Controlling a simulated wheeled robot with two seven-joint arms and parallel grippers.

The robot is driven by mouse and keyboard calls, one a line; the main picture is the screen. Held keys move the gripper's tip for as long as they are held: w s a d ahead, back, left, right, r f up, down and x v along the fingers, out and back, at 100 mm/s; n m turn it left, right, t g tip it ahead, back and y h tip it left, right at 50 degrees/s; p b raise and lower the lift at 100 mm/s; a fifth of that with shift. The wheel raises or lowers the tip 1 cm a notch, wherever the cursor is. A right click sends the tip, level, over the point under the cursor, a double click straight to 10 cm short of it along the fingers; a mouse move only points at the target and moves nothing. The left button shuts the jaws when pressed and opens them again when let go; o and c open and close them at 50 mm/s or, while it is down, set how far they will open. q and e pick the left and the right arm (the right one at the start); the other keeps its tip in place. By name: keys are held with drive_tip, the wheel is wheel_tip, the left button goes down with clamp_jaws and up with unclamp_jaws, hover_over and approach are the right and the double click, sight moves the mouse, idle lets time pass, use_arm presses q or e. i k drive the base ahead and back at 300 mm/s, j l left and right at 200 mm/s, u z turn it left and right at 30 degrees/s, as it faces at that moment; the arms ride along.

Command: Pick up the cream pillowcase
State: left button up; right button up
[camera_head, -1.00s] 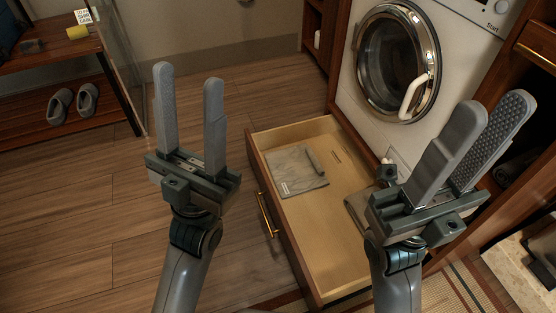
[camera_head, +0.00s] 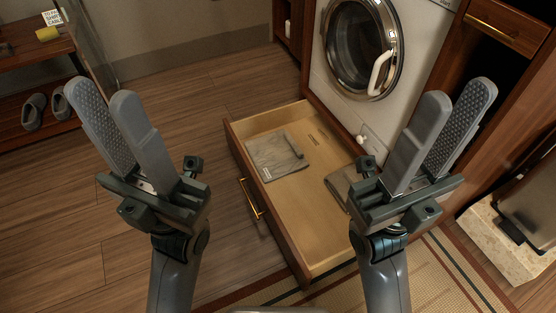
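An open wooden drawer (camera_head: 300,225) holds two folded cloths. One greyish-beige cloth (camera_head: 272,160) lies flat toward the drawer's far left, with a small pale label at its front corner and a narrow dark grey object (camera_head: 293,145) on its right edge. A second folded cloth (camera_head: 337,186) lies at the drawer's right side, largely hidden by my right gripper. I cannot tell which is the cream pillowcase. My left gripper (camera_head: 100,93) is open and empty, left of the drawer. My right gripper (camera_head: 459,95) is open and empty, raised over the drawer's right side.
A white washing machine (camera_head: 325,85) with a round door stands behind the drawer. A wooden shelf (camera_head: 45,62) with grey slippers (camera_head: 34,111) is at left. A metal bin (camera_head: 530,212) stands at right on a pale stone slab. A striped rug (camera_head: 430,280) lies in front; wooden floor is clear at left.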

sight(276, 155)
drive_tip(key=k, duration=0.5)
drive_tip(key=z, duration=2.15)
drive_tip(key=j, duration=0.9)
drive_tip(key=k+j, duration=0.15)
drive_tip(key=j, duration=1.65)
drive_tip(key=k+j+z, duration=0.1)
drive_tip(key=j, duration=0.8)
